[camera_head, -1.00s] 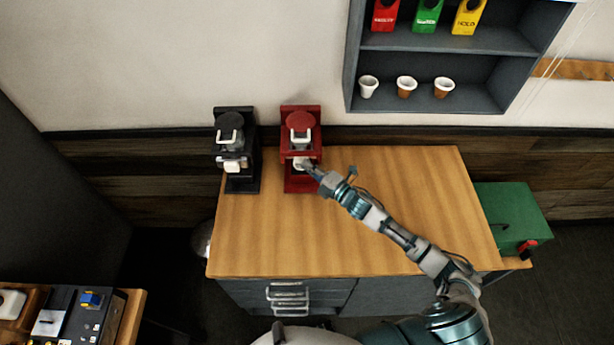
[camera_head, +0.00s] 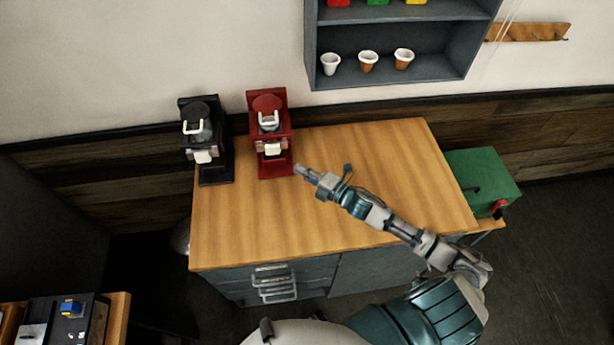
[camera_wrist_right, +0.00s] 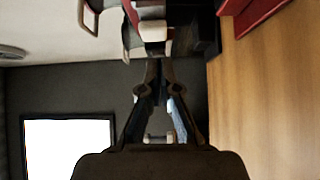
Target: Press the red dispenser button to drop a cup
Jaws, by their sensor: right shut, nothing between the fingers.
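A red machine (camera_head: 270,130) with a white handle on top and a white part on its front stands at the back left of the wooden counter. I cannot make out a separate red dispenser button. My right gripper (camera_head: 300,170) is just right of the red machine's base, apart from it, in the head view. It is shut and empty; its fingers also show in the right wrist view (camera_wrist_right: 159,66), pointing toward white and dark machine parts at the top. My left gripper is not in view.
A black machine (camera_head: 205,140) stands left of the red one. White and brown cups (camera_head: 367,62) sit on the grey wall shelf (camera_head: 440,67). A green box (camera_head: 482,175) is beyond the counter's right end. Most of the wooden counter (camera_head: 260,225) is clear.

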